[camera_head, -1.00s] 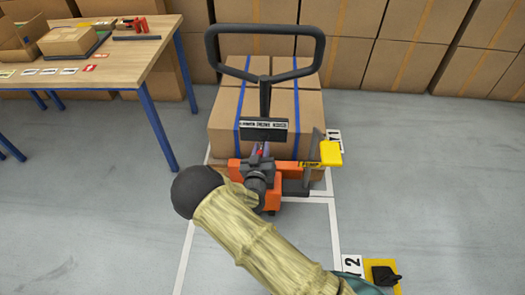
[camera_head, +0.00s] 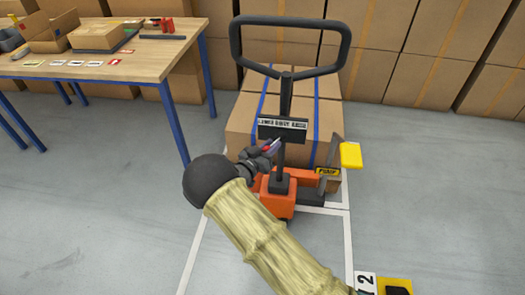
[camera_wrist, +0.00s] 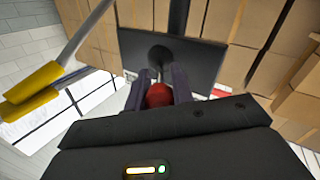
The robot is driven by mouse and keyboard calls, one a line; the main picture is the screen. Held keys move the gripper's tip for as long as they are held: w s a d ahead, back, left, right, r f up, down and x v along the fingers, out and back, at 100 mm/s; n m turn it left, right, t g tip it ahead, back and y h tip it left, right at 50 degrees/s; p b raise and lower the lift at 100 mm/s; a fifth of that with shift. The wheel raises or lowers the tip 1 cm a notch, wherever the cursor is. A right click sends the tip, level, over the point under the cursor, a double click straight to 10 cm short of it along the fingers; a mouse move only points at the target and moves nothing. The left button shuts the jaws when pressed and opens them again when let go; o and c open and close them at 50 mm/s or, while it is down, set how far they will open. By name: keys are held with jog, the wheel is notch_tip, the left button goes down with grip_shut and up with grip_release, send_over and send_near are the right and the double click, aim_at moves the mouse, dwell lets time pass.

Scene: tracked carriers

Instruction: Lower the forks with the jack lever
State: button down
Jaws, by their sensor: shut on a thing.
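The pallet jack has an orange base (camera_head: 277,203), a dark column and a black loop handle (camera_head: 234,45). A dark plate (camera_head: 268,130) on the column is lettered with what looks like "LOWER DRIVE RAISE". My gripper (camera_head: 270,147) is just under the plate, left of the column. In the wrist view, the jack lever's red knob (camera_wrist: 159,95) sits between my gripper's fingers (camera_wrist: 160,90), which are shut on it. The lever's stem runs from the knob to the dark plate (camera_wrist: 195,60). The forks are hidden under the load.
Strapped cartons (camera_head: 240,120) stand behind the column. A yellow pump pedal (camera_head: 350,155) sticks out on the right. A wooden table (camera_head: 150,65) with blue legs is at the left. Stacked boxes line the back.

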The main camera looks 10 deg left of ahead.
jog(key=shift+a, duration=0.2)
dwell(0.3)
jog(key=c, duration=1.2)
grip_release()
jog(key=shift+s, duration=0.1)
jog(key=v, duration=1.7)
jog(key=shift+a+p, duration=0.15)
jog(key=shift+p, duration=0.15)
